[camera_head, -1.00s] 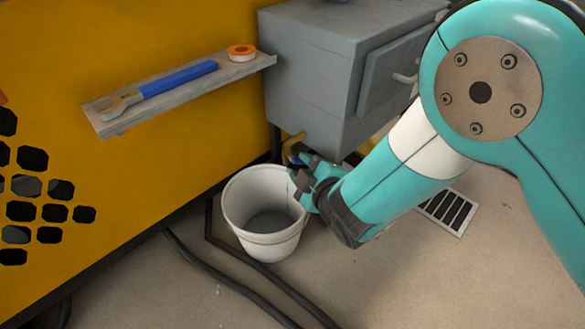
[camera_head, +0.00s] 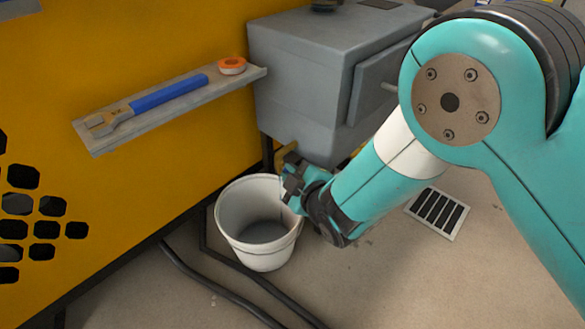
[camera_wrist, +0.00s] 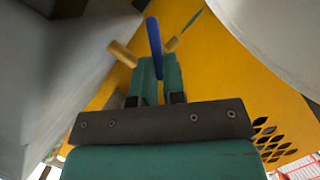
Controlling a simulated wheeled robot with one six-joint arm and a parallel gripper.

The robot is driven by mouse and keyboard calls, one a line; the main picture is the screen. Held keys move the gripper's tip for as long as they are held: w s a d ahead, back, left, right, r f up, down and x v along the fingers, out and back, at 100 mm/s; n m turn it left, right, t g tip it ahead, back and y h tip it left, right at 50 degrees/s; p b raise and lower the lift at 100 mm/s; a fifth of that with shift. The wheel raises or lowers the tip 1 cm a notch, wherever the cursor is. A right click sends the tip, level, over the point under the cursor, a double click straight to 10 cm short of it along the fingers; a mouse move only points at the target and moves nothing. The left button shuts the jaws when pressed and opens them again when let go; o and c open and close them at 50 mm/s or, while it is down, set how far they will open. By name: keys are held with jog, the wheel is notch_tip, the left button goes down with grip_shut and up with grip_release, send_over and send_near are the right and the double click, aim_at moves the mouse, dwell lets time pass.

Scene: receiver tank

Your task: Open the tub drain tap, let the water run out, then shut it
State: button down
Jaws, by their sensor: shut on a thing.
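The blue tap lever (camera_wrist: 154,40) stands between the two fingers of my gripper (camera_wrist: 158,75), which is shut on it. Brass tap parts (camera_wrist: 122,53) show on both sides of the lever, below the grey tank (camera_head: 305,85). A thin bluish streak (camera_wrist: 188,25) runs from the brass end towards the white bucket; it looks like a water stream. In the head view my gripper (camera_head: 292,180) is under the tank, at the bucket's right rim, and hides most of the tap. The white bucket (camera_head: 262,252) stands upright on the floor; its inside is greyish, water level unclear.
A shelf (camera_head: 95,140) on the yellow wall carries a blue-handled wrench (camera_head: 165,95) and an orange tape roll (camera_head: 232,66). Dark hoses (camera_head: 215,285) lie on the floor beside the bucket. A floor drain grate (camera_head: 437,213) is at the right. Open floor lies in front.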

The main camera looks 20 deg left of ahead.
jog(key=shift+d+m+g+p, duration=0.1)
jog(key=shift+m+g+p, duration=0.9)
jog(key=shift+m+p, duration=0.4)
jog(key=c, duration=1.2)
grip_release()
jog(key=shift+w, duration=0.1)
